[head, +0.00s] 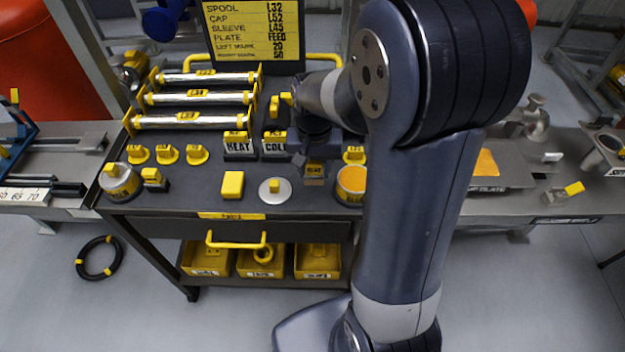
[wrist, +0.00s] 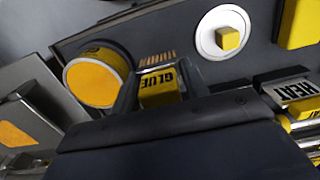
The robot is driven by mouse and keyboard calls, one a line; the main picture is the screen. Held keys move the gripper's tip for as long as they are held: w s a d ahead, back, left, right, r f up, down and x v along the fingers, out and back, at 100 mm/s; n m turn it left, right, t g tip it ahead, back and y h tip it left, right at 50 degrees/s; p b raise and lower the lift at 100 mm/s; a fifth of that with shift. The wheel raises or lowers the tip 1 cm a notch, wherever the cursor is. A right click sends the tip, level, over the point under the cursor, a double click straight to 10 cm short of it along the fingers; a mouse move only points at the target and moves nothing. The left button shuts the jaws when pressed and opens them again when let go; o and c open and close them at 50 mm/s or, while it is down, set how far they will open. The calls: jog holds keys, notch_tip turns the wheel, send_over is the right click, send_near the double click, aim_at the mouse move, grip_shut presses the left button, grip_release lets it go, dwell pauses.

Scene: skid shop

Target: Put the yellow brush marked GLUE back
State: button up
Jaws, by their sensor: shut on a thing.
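My gripper (head: 314,162) is shut on the yellow brush marked GLUE (wrist: 159,86). Its fingers stand on either side of the yellow block, and the pale brown bristles stick out beyond them in the wrist view. In the head view the brush (head: 315,172) shows just below my gripper, over the front part of the dark bench top (head: 215,183). An open pot with orange contents (head: 351,184) stands right of the brush; it also shows in the wrist view (wrist: 98,78). I cannot tell whether the brush touches the bench.
A white disc with a yellow cube (head: 274,191) and a yellow block (head: 232,185) lie left of the brush. HEAT (head: 238,146) and COLD (head: 274,144) blocks stand behind. Another pot (head: 120,183) stands at the left. My arm hides the bench at right.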

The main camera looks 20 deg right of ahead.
aim_at(314, 180)
jog(key=shift+f, duration=2)
jog(key=shift+f, duration=0.15)
jog(key=o, duration=1)
jog(key=shift+o, duration=0.2)
notch_tip(314, 180, up, 12)
jog(key=shift+r+p, duration=0.2)
jog(key=shift+p, duration=0.2)
